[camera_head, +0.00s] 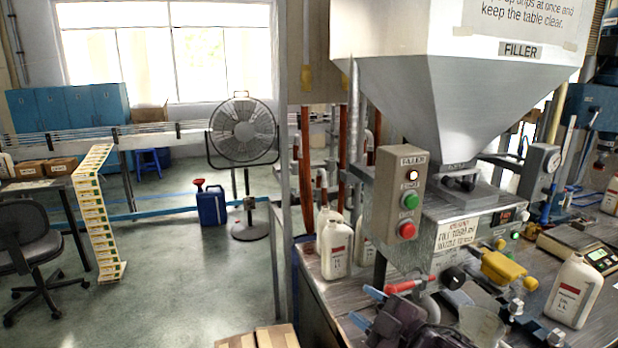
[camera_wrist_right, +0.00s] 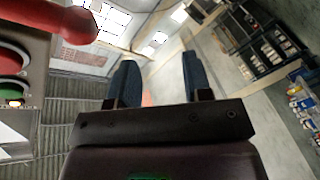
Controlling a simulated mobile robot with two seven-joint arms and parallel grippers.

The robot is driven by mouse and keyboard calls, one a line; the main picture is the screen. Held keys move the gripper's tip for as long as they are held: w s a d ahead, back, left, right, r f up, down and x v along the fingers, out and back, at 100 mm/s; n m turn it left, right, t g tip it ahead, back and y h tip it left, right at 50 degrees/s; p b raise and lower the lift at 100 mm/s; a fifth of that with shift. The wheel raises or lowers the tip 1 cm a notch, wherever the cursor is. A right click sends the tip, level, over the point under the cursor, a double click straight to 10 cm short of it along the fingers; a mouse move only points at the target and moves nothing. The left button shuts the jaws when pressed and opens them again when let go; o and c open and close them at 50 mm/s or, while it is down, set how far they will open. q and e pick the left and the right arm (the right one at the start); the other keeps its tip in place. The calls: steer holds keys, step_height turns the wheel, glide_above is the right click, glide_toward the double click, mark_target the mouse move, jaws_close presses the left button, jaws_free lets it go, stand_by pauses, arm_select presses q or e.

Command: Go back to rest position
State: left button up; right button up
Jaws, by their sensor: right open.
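My right gripper (camera_head: 368,307) is low in the head view, in front of the filler, with its two blue fingers apart and nothing between them. In the right wrist view the fingers (camera_wrist_right: 160,82) are also spread and empty. The filler (camera_head: 440,95) has a grey hopper. Its grey button box (camera_head: 398,190) carries a green button (camera_head: 410,200) and a red button (camera_head: 407,230). The gripper is below the box and apart from it in the head view. My left gripper is out of view.
White bottles stand on the table, one (camera_head: 336,247) behind my right gripper and one (camera_head: 575,291) at the right. A clear cup (camera_head: 482,325) is close to my wrist. A yellow handle (camera_head: 509,270) and a scale (camera_head: 582,249) are further right. Open floor (camera_head: 190,285) lies left.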

steer(key=s+d+f+m+h+b, duration=0.1)
steer(key=s+d+f+m+h, duration=0.4)
steer(key=s+d+f+m, duration=0.45)
steer(key=s+d+f+m+h, duration=0.4)
steer(key=d+f+m+h, duration=0.15)
steer(key=f, duration=0.75)
steer(key=s+d+f+m+g, duration=0.1)
steer(key=s+d+f+g, duration=0.1)
steer(key=s+f, duration=0.4)
steer(key=s, duration=0.3)
steer(key=shift+s, duration=0.2)
